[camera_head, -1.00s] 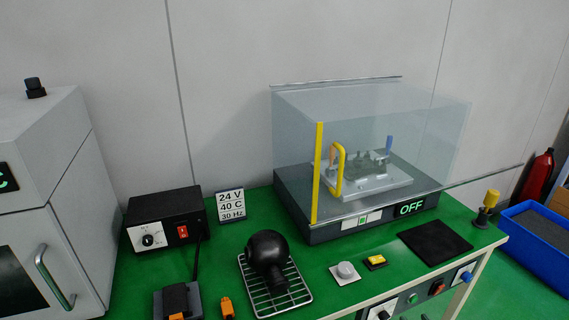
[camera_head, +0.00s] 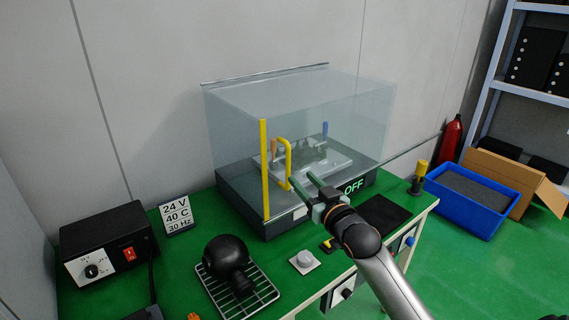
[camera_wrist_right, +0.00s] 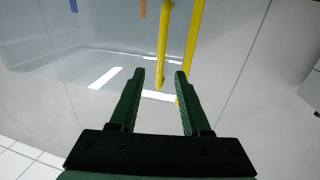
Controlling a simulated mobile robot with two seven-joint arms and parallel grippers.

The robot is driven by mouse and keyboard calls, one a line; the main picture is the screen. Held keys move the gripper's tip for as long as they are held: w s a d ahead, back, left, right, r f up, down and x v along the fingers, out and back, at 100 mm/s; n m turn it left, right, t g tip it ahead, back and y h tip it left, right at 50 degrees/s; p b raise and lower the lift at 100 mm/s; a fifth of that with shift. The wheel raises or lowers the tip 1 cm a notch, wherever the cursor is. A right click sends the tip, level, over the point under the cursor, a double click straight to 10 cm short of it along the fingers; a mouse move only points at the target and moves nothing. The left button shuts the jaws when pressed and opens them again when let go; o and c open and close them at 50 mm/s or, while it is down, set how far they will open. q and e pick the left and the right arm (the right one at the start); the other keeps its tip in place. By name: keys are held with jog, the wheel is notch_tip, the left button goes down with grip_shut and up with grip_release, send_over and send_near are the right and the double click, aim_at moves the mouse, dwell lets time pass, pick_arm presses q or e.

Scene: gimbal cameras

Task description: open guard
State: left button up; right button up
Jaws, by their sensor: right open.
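The guard (camera_head: 350,110) is a clear box standing closed over a dark base (camera_head: 260,222) with a lit OFF sign. A yellow strip (camera_head: 265,170) runs up its front edge. Beside the strip is the yellow handle (camera_head: 289,157). My right gripper (camera_head: 302,178) is open and empty, just in front of the handle's lower part. In the right wrist view, the handle (camera_wrist_right: 166,40) comes down ahead of and between the open fingertips (camera_wrist_right: 160,74). I cannot tell whether they touch it. Inside the guard is a grey fixture (camera_head: 320,160). My left gripper is not in view.
A blue bin (camera_head: 470,205) stands at right.

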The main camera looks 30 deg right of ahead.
aim_at(289, 166)
jog(key=w, duration=0.6)
jog(key=w+d+p, duration=0.1)
jog(key=w, duration=0.1)
jog(key=shift+w, duration=0.4)
jog(key=shift+c, duration=0.2)
grip_shut()
dwell(0.9)
